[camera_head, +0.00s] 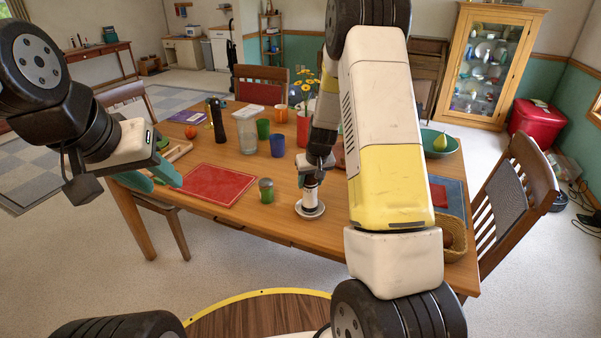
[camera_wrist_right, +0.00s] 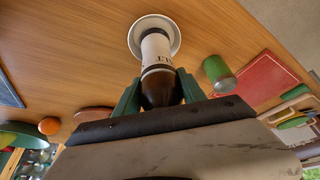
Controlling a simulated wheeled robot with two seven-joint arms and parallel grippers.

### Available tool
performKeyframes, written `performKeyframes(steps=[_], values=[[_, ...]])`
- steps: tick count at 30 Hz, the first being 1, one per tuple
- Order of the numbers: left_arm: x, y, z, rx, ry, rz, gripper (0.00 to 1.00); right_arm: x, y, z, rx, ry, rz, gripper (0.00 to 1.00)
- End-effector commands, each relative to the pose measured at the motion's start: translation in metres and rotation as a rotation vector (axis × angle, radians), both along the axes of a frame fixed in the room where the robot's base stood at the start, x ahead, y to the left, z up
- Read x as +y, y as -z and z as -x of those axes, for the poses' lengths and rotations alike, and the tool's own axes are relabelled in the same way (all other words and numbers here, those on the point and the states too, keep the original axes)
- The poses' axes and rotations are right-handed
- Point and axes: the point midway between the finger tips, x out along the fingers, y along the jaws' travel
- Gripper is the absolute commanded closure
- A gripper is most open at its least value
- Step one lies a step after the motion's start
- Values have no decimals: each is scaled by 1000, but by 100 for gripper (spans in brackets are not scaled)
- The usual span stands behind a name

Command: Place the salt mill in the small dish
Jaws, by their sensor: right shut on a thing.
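The salt mill (camera_head: 310,196), white with a dark top and dark lettering, is upright over the small white dish (camera_head: 300,212). In the right wrist view the salt mill (camera_wrist_right: 156,50) overlaps the middle of the dish (camera_wrist_right: 136,38); I cannot tell whether its base touches it. My right gripper (camera_wrist_right: 161,88) has its green fingers shut on the mill's dark upper part. In the head view the right gripper (camera_head: 313,179) is partly hidden by its own arm. My left gripper (camera_head: 152,179) is open and empty near the table's left front edge, its fingers apart.
A green-sided shaker (camera_head: 266,191) stands left of the dish, beside a red placemat (camera_head: 217,185). Cups, a glass jar (camera_head: 246,133) and a dark tall mill (camera_head: 217,121) stand farther back. A wicker basket (camera_head: 455,225) is at the right. Bare wood surrounds the dish.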

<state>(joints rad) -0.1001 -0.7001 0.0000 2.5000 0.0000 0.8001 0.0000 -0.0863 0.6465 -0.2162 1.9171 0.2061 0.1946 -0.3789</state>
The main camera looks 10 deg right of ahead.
Motion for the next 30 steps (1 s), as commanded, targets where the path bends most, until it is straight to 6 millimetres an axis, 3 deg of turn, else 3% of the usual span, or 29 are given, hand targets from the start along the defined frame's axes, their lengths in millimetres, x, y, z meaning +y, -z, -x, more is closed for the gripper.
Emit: performKeyframes(steps=[12,13,16,26,30], values=[[0,0,0,0,0,0,64,0,10,0,-2,0,1,100],[0,0,0,0,0,0,64,0,11,0,-1,0,1,48],[0,0,0,0,0,0,64,0,10,0,-2,0,1,31],[0,0,0,0,0,0,64,0,9,0,-2,0,1,31],[0,0,0,0,0,0,64,-1,-5,3,-5,0,0,31]])
